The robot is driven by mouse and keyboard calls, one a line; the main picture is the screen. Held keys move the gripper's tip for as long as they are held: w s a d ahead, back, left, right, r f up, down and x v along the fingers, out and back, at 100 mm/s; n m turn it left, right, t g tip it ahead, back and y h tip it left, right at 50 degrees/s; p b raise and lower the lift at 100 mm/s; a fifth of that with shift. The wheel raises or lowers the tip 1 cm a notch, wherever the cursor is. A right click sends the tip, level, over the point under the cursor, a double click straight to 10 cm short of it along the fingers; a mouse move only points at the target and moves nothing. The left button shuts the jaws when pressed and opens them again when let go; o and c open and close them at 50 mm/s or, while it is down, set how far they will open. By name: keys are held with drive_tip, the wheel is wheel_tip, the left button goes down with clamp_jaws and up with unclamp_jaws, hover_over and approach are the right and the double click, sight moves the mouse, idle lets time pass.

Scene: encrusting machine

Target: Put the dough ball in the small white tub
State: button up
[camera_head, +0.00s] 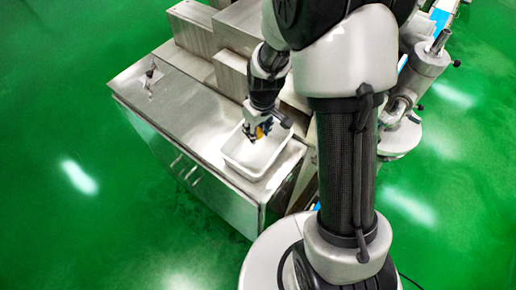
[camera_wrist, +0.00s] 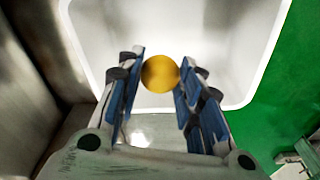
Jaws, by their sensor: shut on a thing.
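The dough ball (camera_wrist: 160,74) is round and golden yellow in the wrist view. My gripper (camera_wrist: 159,78) is shut on it, with a blue-padded finger on each side. In the head view the dough ball (camera_head: 260,132) shows as a small orange spot at the tip of my gripper (camera_head: 257,130). The small white tub (camera_head: 239,163) stands on the metal counter, below and around my gripper in the picture. Its white wall also fills the top of the wrist view (camera_wrist: 262,70). The ball appears over the tub; its height above the bottom is hard to tell.
The steel counter (camera_head: 185,115) has free room to the left of the tub. Metal boxes (camera_head: 212,35) stand along its back. A machine (camera_head: 405,110) with a cylinder stands at the right. Green floor surrounds the counter.

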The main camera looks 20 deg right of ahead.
drive_tip(key=o, duration=1.1)
drive_tip(key=shift+r, duration=0.15)
drive_tip(key=r, duration=0.4)
drive_tip(key=s+r, duration=0.1)
drive_tip(key=r, duration=0.6)
drive_tip(key=shift+s+d+r, duration=0.2)
drive_tip(key=shift+d+r, duration=0.05)
drive_tip(key=shift+r, duration=0.15)
drive_tip(key=s+f+m+t+b, duration=0.1)
drive_tip(key=s+f+b, duration=0.2)
drive_tip(key=s+b, duration=0.3)
drive_tip(key=s+f+m+t+b, duration=0.1)
drive_tip(key=s+f+b, duration=0.3)
drive_tip(key=s+b, duration=0.3)
drive_tip(key=s+f+m+t+b, duration=0.1)
drive_tip(key=s+f+b, duration=0.3)
drive_tip(key=b, duration=0.6)
drive_tip(key=shift+s+a+f+m+h, duration=0.15)
drive_tip(key=shift+s+m, duration=0.15)
drive_tip(key=shift+s, duration=0.4)
drive_tip(key=shift+s+a+m+h, duration=0.15)
drive_tip(key=shift+s+m, duration=0.15)
drive_tip(key=shift+s, duration=0.35)
